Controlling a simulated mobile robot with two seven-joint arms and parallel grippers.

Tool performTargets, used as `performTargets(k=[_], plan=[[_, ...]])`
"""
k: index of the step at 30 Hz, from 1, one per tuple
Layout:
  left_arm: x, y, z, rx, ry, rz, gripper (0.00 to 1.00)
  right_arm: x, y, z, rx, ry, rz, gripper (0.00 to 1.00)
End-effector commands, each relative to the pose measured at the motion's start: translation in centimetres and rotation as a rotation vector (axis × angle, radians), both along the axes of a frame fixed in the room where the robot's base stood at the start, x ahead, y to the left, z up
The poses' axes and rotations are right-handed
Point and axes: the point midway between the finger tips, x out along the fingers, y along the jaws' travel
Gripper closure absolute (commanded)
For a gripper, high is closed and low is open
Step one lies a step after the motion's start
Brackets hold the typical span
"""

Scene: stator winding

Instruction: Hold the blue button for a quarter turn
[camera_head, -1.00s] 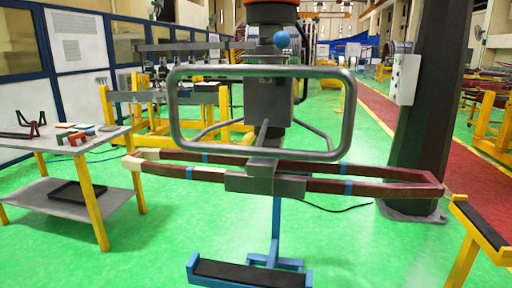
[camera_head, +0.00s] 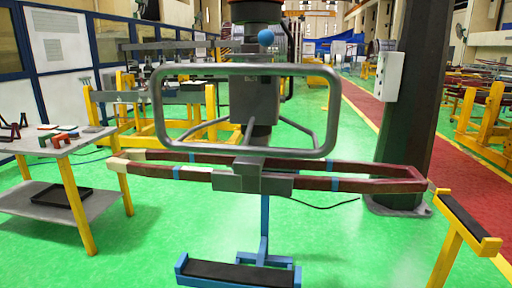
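A small blue ball-shaped knob (camera_head: 265,37) sits at the top of the grey lifting device (camera_head: 255,98), just above its rectangular tube handle (camera_head: 160,120). I cannot tell whether this knob is the blue button. The device's clamp (camera_head: 250,178) is around a long dark red coil (camera_head: 330,184) with blue bands and pale left ends. The coil hangs roughly level across the middle of the head view. Neither of my grippers shows in the view.
A blue stand with a black pad (camera_head: 238,274) is below the coil. A work table (camera_head: 95,135) with small parts is at left. A yellow stand (camera_head: 450,240) is at right, near the dark column with a white box (camera_head: 388,77). Green floor is open between them.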

Motion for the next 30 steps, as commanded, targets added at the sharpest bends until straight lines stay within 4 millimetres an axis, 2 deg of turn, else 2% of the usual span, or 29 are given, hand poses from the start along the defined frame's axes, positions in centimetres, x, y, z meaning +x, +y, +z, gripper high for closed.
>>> performTargets(k=[2, 4, 23, 30], plan=[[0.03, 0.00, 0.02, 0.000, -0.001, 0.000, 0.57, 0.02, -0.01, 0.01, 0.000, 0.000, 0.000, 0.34], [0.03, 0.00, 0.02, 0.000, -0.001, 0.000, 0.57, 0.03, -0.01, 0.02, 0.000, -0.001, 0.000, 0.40], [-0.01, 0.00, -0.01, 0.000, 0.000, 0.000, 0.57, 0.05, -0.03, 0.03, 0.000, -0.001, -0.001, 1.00], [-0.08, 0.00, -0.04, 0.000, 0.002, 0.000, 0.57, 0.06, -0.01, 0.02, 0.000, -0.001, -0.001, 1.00]])
